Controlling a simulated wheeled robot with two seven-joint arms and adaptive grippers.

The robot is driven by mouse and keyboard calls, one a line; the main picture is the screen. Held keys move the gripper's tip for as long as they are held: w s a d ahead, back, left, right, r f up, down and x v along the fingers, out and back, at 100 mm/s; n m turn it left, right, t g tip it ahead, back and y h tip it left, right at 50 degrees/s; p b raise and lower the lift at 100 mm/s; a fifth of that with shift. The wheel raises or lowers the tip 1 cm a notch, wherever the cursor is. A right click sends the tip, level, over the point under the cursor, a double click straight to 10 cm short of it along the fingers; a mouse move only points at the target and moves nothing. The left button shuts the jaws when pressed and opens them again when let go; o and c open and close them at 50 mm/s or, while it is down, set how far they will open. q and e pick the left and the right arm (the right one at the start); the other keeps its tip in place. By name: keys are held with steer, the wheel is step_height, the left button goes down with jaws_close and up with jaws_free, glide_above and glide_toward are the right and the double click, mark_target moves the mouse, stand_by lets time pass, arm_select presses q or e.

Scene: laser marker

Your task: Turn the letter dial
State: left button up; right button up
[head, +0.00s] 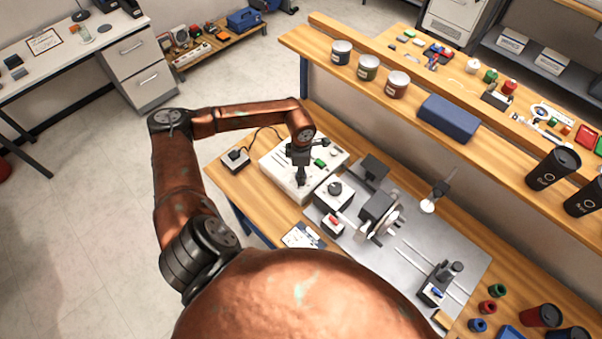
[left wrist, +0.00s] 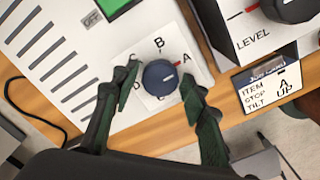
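The letter dial (left wrist: 160,77) is a round dark blue-grey knob on a white plate with letters around it. A and B read clearly; the letters on its left are partly hidden. My left gripper (left wrist: 161,88) is open, with one dark green finger on each side of the knob. I cannot tell whether either finger touches it. In the head view my left gripper (head: 300,180) points down over the white control box (head: 275,172) and hides the dial. My right gripper is not in view.
A LEVEL knob (left wrist: 292,8) stands on the neighbouring box, and a green button (head: 319,162) is on the control box. A metal plate (head: 400,285) with fixtures lies to the right.

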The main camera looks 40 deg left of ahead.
arm_select(q)
steer(key=shift+o, duration=0.9)
steer(key=shift+r, duration=0.15)
step_height(320, 180, up, 12)
step_height(320, 180, up, 7)
steer(key=p, duration=0.3)
stand_by(0.4)
steer(key=shift+f, duration=0.2)
